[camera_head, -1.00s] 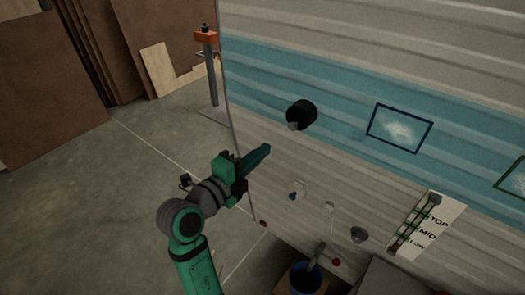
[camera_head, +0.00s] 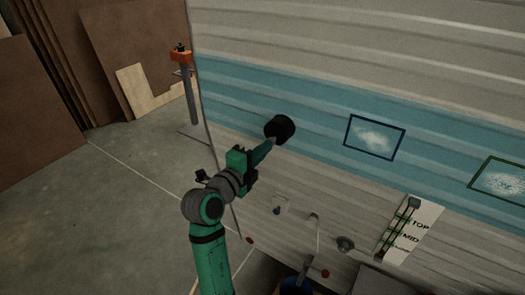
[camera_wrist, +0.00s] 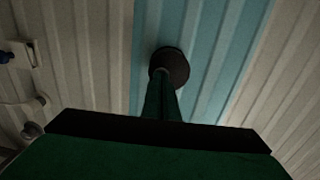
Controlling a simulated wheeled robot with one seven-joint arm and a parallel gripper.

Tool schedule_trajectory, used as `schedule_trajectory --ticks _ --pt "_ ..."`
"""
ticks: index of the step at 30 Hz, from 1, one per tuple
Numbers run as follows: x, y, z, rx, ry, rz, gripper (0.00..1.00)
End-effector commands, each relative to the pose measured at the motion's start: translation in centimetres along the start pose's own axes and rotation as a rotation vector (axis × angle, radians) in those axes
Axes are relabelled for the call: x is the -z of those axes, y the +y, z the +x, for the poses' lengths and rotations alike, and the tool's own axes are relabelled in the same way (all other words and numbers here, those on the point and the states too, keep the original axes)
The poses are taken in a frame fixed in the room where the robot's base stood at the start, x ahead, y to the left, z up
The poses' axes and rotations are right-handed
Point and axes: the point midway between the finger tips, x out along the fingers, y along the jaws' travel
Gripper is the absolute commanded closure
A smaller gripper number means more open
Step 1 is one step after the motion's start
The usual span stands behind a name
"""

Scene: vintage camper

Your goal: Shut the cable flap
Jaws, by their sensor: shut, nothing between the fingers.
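A black round fitting (camera_head: 281,128) stands out from the blue band of the camper wall. In the wrist view it is a dark disc (camera_wrist: 171,66) just beyond the fingertips. My gripper (camera_head: 270,144) is shut, with its long green fingers pointing at this fitting; in the wrist view the fingertips (camera_wrist: 160,82) overlap its lower edge. I cannot tell whether they touch. A small pale plate (camera_head: 281,199) with a blue piece (camera_head: 277,210) sits lower on the wall, also at the wrist view's left edge (camera_wrist: 33,55). I cannot tell which part is the cable flap.
A pale handle or hose (camera_head: 316,220), a grey round fitting (camera_head: 345,243) and a TOP/MID/LOW gauge board (camera_head: 411,232) are lower right on the wall. A blue bucket (camera_head: 295,284) stands below. An orange-topped post (camera_head: 186,85) is left of the wall. The left floor is clear.

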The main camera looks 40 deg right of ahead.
Motion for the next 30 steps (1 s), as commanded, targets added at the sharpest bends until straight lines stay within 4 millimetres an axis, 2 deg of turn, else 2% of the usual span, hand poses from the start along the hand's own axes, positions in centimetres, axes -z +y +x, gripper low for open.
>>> schedule_trajectory --ticks 5,10,20,26,30 --pt "0.0 0.1 0.1 0.000 0.000 0.000 1.00" --pt "0.0 0.8 1.4 -0.001 0.001 0.000 1.00" --pt "0.2 0.9 1.7 -0.001 0.003 0.000 1.00" --pt "0.1 1.0 -0.2 0.000 0.003 0.000 1.00" --pt "-0.2 1.0 -3.0 0.004 0.002 0.000 1.00"
